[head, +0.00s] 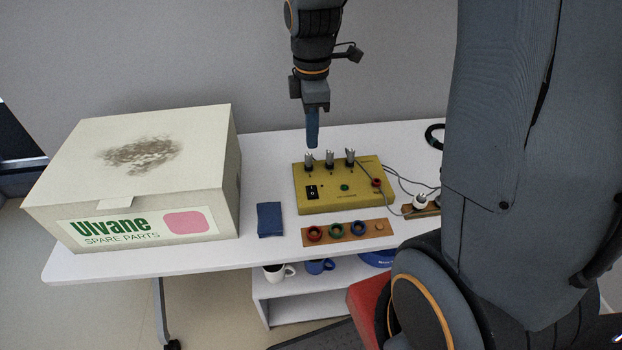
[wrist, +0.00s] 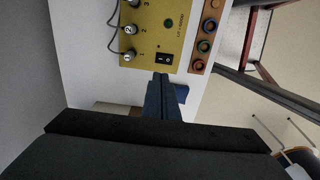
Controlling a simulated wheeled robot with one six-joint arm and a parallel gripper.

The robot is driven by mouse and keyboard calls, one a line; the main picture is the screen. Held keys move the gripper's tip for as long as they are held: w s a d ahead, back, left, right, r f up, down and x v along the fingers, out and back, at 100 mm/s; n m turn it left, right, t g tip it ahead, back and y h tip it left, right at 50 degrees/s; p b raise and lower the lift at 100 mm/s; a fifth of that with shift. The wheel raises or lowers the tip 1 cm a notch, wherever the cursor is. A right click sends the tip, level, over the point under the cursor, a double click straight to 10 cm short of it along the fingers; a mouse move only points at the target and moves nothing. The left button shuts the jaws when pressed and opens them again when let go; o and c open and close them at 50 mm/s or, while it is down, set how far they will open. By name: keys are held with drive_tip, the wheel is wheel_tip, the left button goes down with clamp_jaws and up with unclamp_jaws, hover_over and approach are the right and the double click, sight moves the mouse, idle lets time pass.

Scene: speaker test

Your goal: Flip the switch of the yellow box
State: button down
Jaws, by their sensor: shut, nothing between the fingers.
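The yellow box (head: 340,197) lies on the white table. Its black rocker switch (head: 312,191) is at the front left of its top. Several numbered metal knobs or posts stand along its back edge, and a green button (head: 344,187) sits near its middle. My gripper (head: 312,146) is shut and empty, pointing down above the back left part of the box. In the wrist view the shut fingertips (wrist: 161,78) appear close to the switch (wrist: 164,57) in the picture. The gap between them cannot be told. The box (wrist: 155,38) shows partly there.
A large carton (head: 130,180) stands on the left of the table (head: 270,155). A blue block (head: 269,219) lies left of the box. A wooden strip with coloured rings (head: 346,232) lies in front. A power strip with a white plug (head: 421,202) and cables are at right.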

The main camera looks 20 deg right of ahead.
sight(311, 187)
drive_tip(key=shift+f, duration=0.1)
wheel_tip(311, 187, down, 14)
drive_tip(key=shift+r+p, duration=0.1)
drive_tip(key=shift+p, duration=1.15)
drive_tip(key=shift+a, duration=0.1)
